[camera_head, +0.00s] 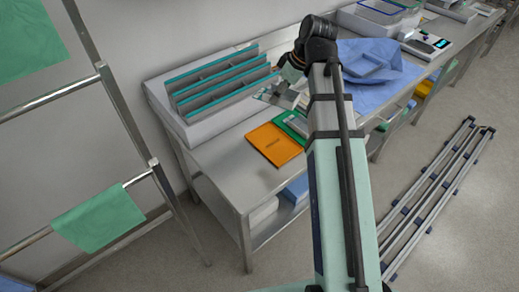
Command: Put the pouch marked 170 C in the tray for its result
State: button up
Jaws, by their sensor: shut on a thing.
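My gripper (287,84) is at the end of my arm, low over the bench, mostly hidden behind my own wrist. It is shut on a small pale, flat thing that looks like a pouch (273,96); its marking is too small to read. The pouch is in front of a grey rack with teal edges (215,84), whose long compartments run side by side. I cannot tell whether the pouch touches the bench. No tray labels are readable.
The steel bench (222,160) runs from near left to far right. A crumpled blue wrap (378,68) lies right of my arm. A scale-like device (426,43) stands beyond.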

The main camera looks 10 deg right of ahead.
aim_at(273, 143)
jog(key=shift+s+a+f, duration=0.15)
jog(key=shift+f, duration=0.15)
notch_tip(273, 143, down, 19)
jog(key=p, duration=0.4)
jog(key=shift+f, duration=0.2)
jog(key=shift+f, duration=0.1)
jog(key=o, duration=0.8)
jog(key=shift+r, duration=0.2)
jog(key=shift+b+v, duration=1.15)
jog(key=shift+v, duration=4.85)
jog(key=shift+f, duration=0.1)
